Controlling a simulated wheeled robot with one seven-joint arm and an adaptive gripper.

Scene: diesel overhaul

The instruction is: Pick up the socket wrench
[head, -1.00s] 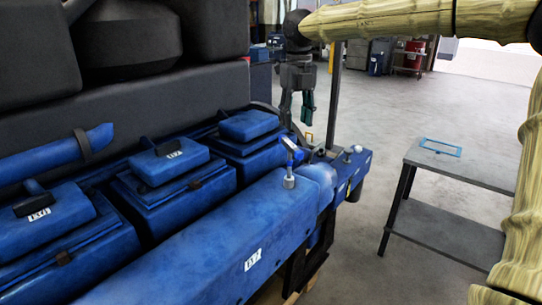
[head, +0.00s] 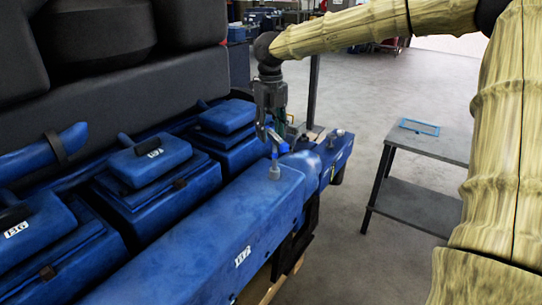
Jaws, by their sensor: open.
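The socket wrench (head: 276,151) stands on the blue engine's long top cover, near its far end. It has a blue handle on top and a pale grey socket at its foot. My gripper (head: 272,138) hangs from the arm with its fingers pointing down, close above and around the wrench's upper part in the picture. It is open. The fingers partly overlap the handle, and I cannot tell whether they touch it.
The blue engine cover (head: 215,245) runs along the front, with several raised blue boxes (head: 150,158) to its left. The floor (head: 350,95) between is clear.

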